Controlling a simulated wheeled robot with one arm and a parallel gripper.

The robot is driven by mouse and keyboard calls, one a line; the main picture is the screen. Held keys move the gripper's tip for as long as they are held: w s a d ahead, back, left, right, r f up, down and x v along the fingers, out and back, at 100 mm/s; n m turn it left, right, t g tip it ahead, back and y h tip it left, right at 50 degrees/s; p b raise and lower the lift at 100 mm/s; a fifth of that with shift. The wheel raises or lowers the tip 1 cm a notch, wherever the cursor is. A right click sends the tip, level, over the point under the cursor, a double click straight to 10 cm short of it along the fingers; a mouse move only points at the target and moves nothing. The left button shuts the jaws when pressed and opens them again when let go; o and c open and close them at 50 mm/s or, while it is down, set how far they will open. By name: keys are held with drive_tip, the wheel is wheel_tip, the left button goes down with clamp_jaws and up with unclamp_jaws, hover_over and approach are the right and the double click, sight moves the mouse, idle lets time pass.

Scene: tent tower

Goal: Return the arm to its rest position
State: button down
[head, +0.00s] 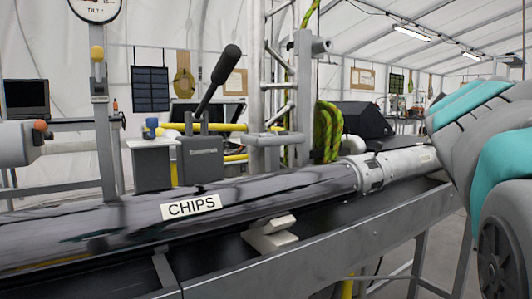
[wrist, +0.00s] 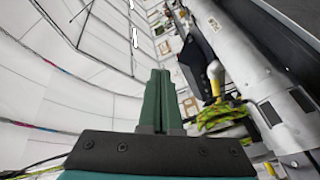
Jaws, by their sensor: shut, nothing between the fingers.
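My gripper (wrist: 158,100) shows in the wrist view with its two dark green fingers closed together and nothing between them. It points at the tent's white wall and roof, which look tilted in that view. In the head view my arm, grey and teal, fills the right edge, and the gripper itself is out of that picture. No fingertip touches anything that I can see.
A dial marked TILT (head: 96,8) hangs upper left.

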drive_tip(key=s+a+f+m+g+y, duration=0.1)
drive_tip(key=s+a+f+g+y, duration=0.15)
drive_tip(key=f, duration=0.85)
drive_tip(key=s+a+f+m+g+y, duration=0.1)
drive_tip(key=s+a+f+m+g, duration=0.2)
drive_tip(key=f, duration=0.8)
drive_tip(key=s+a+f+g+y, duration=0.2)
drive_tip(key=s+a+f+g, duration=0.15)
drive_tip(key=f, duration=0.75)
drive_tip(key=s+a+f+g+y, duration=0.1)
drive_tip(key=s+a+f, duration=0.3)
drive_tip(key=s, duration=0.4)
drive_tip(key=s+a+f+g+y+p, duration=0.1)
drive_tip(key=s+a+f+g, duration=0.3)
drive_tip(key=s, duration=0.5)
drive_tip(key=s+a+f+m+g+y, duration=0.1)
drive_tip(key=s+a+f+g+y, duration=0.1)
drive_tip(key=s+a+f, duration=0.4)
wheel_tip(320, 180, down, 2)
drive_tip(key=s+g, duration=0.1)
drive_tip(key=s, duration=0.1)
drive_tip(key=shift+s+a+p, duration=0.2)
drive_tip(key=shift+s+p, duration=0.1)
drive_tip(key=shift+s, duration=0.1)
